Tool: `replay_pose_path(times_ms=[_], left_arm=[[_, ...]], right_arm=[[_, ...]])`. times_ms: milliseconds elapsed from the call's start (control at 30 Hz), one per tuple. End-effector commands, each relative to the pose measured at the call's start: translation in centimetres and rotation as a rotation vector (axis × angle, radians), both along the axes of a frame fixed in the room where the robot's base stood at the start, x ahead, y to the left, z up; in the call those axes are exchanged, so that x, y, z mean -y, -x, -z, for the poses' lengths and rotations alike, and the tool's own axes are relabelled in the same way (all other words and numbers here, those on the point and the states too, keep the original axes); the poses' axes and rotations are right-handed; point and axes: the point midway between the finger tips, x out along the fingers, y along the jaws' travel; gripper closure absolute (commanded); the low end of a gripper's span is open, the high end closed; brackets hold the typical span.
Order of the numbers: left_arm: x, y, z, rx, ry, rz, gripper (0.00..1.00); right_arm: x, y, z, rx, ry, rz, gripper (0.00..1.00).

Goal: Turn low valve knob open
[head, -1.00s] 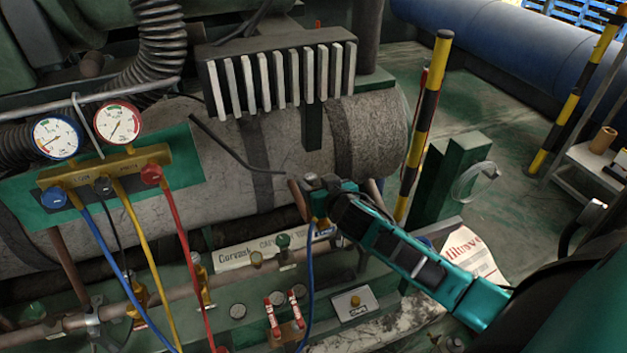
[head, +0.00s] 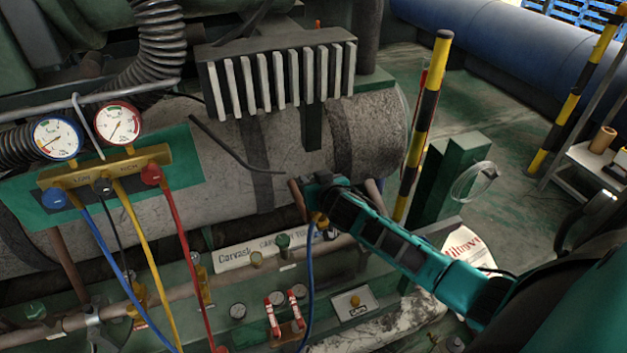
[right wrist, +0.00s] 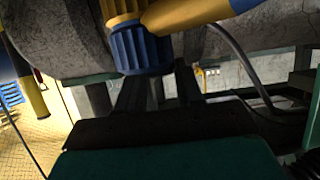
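The low valve knob (head: 54,198) is blue. It sits at the left end of the brass gauge manifold (head: 125,165) in the head view, under the blue-rimmed gauge. My right gripper (head: 318,195) is far to the right of that knob, at the top end of the blue hose (head: 309,270). In the right wrist view a ribbed blue fitting (right wrist: 138,50) with a yellow body is just beyond the fingertips. The right gripper (right wrist: 160,85) shows two fingers with a gap between them. Whether they touch the fitting is unclear. My left gripper is not in view.
A yellow hose (head: 143,265) and a red hose (head: 190,255) hang from the manifold. A large grey cylinder (head: 220,150) lies behind. A black-and-yellow post (head: 421,125) stands right of my gripper. Small red-handled valves (head: 285,312) are below it.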

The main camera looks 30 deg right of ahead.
Motion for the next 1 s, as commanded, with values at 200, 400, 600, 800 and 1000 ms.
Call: replay_pose_path(times_ms=[200, 400, 600, 800, 1000], left_arm=[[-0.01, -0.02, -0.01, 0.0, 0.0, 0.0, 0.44], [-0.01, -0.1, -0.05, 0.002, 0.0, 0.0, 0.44], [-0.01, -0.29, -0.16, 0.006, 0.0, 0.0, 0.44], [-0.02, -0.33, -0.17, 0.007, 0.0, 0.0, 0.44], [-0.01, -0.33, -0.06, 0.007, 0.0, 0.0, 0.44]], right_arm=[[-0.02, 0.02, 0.01, 0.0, 0.0, 0.0, 0.85], [0.0, 0.02, 0.0, 0.0, 0.001, -0.001, 0.95], [0.16, 0.06, -0.01, -0.001, 0.003, -0.037, 0.95], [0.56, 0.08, -0.08, -0.001, 0.008, -0.141, 0.95], [0.89, 0.06, -0.07, -0.001, 0.009, -0.279, 0.95]])
